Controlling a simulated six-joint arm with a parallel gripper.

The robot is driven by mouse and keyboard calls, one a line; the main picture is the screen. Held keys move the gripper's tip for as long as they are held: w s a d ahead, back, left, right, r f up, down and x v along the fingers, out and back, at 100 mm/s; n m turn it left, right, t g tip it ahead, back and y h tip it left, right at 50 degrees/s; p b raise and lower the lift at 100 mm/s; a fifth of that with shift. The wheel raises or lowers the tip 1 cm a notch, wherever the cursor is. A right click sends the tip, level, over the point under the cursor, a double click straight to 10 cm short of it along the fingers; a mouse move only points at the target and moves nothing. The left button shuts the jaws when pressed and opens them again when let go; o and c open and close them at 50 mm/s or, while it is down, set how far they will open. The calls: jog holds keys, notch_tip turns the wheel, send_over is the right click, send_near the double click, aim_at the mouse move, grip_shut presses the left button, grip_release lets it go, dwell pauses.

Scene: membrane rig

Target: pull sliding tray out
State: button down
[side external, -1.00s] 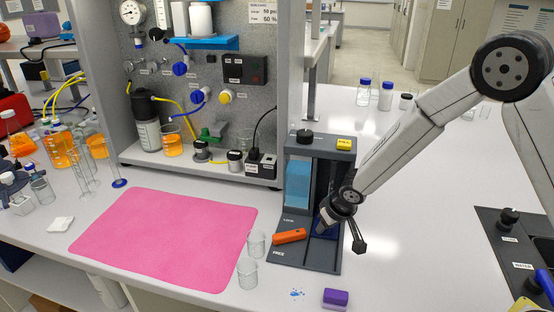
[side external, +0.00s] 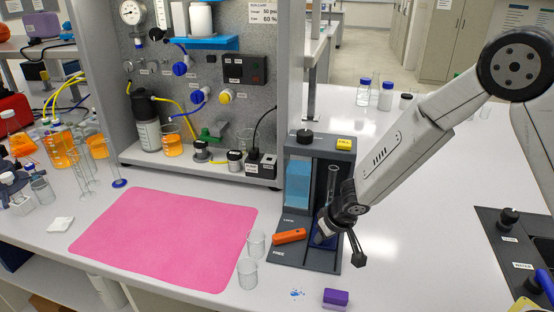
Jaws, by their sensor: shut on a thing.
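The dark grey membrane rig (side external: 305,150) stands right of centre on the white bench. It has a light blue block (side external: 298,183) inside its left bay and an orange lever (side external: 289,236) low at its front. My gripper (side external: 326,234) is low at the front right of the rig, shut on a dark blue part at the sliding tray (side external: 320,241). My wrist hides most of the tray, so how far it stands out cannot be told. A clear tube (side external: 331,180) shows upright in the right bay behind my wrist.
A purple block (side external: 336,297) and a small blue spill (side external: 296,293) lie in front. The bench to the right is clear up to the dark sink panel (side external: 505,240).

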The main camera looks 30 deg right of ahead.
jog(key=shift+s+a, duration=2.2)
jog(key=shift+a, duration=0.1)
jog(key=shift+c, duration=1.8)
grip_release()
jog(key=shift+s, duration=0.1)
jog(key=shift+r, duration=0.2)
jog(key=shift+s+r, duration=0.1)
jog(key=shift+r, duration=0.2)
jog(key=v, duration=0.6)
jog(key=shift+s+r, duration=0.25)
jog(key=shift+r, duration=0.05)
